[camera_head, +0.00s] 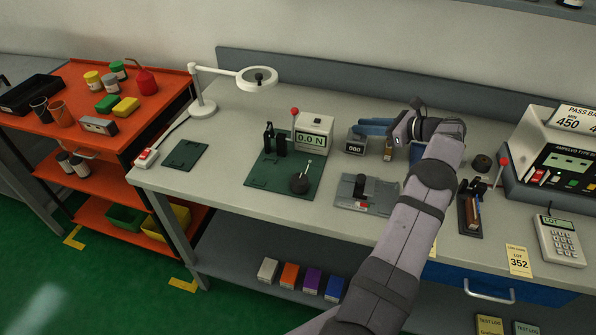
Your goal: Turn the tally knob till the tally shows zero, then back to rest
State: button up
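The tally (355,143) is a small grey box with a dark display at the back middle of the bench. Its display seems to read 000, but the digits are tiny. I cannot make out its knob for certain. My gripper (400,130) is at the back of the bench, a short way right of the tally and apart from it.
Blue gloves (374,128) lie behind the tally. A force gauge reading 0.0 N (311,134) stands left of it on a green mat (262,178). A grey fixture plate (352,202) lies in front. A rack (470,228), a red-knobbed lever (502,163) and a tester (560,150) stand right.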

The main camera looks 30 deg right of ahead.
jog(key=shift+a+r+m+h, duration=0.1)
jog(key=shift+a+m+h, duration=0.05)
jog(key=shift+m+h, duration=0.5)
